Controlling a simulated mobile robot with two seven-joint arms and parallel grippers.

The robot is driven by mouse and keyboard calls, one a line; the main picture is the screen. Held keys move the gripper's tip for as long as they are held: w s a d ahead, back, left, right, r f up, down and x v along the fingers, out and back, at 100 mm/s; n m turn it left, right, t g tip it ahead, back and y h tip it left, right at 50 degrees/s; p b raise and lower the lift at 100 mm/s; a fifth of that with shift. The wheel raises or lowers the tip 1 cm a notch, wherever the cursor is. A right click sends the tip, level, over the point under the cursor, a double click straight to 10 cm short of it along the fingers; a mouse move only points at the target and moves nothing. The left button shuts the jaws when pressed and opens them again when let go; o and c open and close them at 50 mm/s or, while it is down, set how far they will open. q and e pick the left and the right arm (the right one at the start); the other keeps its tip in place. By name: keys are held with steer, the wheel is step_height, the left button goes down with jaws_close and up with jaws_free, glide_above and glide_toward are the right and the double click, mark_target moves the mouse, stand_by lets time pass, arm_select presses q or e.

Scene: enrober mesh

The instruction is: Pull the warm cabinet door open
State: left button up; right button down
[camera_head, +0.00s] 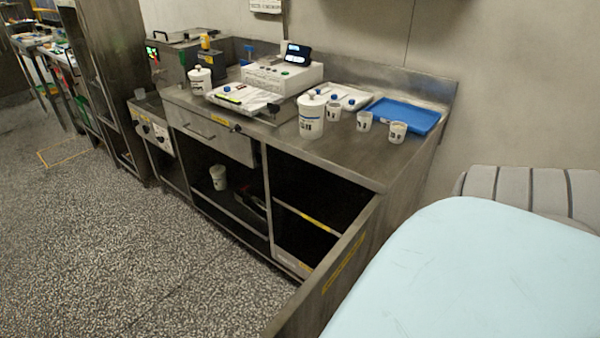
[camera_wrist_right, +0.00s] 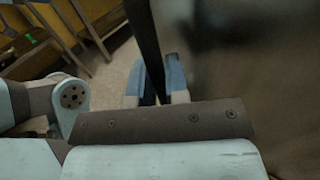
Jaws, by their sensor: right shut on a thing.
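The warm cabinet door (camera_head: 345,262) stands swung far out from the cabinet front at the lower right of the head view, with a yellow strip on its inner face. The dark compartment (camera_head: 312,190) behind it is exposed. In the right wrist view, my right gripper (camera_wrist_right: 159,88) is shut on a dark upright bar (camera_wrist_right: 145,35). I cannot tell whether this bar is the door's handle or its edge. A dark, blurred panel (camera_wrist_right: 245,55) fills the right of that view. My right gripper is not visible in the head view. My left gripper is in neither view.
The steel counter (camera_head: 362,160) holds white tubs (camera_head: 311,116), small cups (camera_head: 397,131), a blue tray (camera_head: 404,115) and a white machine (camera_head: 282,75). A drawer (camera_head: 212,131) and a shelf with a cup (camera_head: 218,177) are left of the compartment. The speckled floor (camera_head: 130,260) is clear.

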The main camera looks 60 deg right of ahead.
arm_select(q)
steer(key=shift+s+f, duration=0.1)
arm_select(e)
steer(key=shift+f, duration=0.1)
steer(key=c, duration=1.1)
jaws_free()
steer(key=shift+c, duration=0.2)
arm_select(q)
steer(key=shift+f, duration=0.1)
arm_select(e)
steer(key=v, duration=1.3)
steer(key=shift+s, duration=0.4)
steer(key=shift+d, duration=0.15)
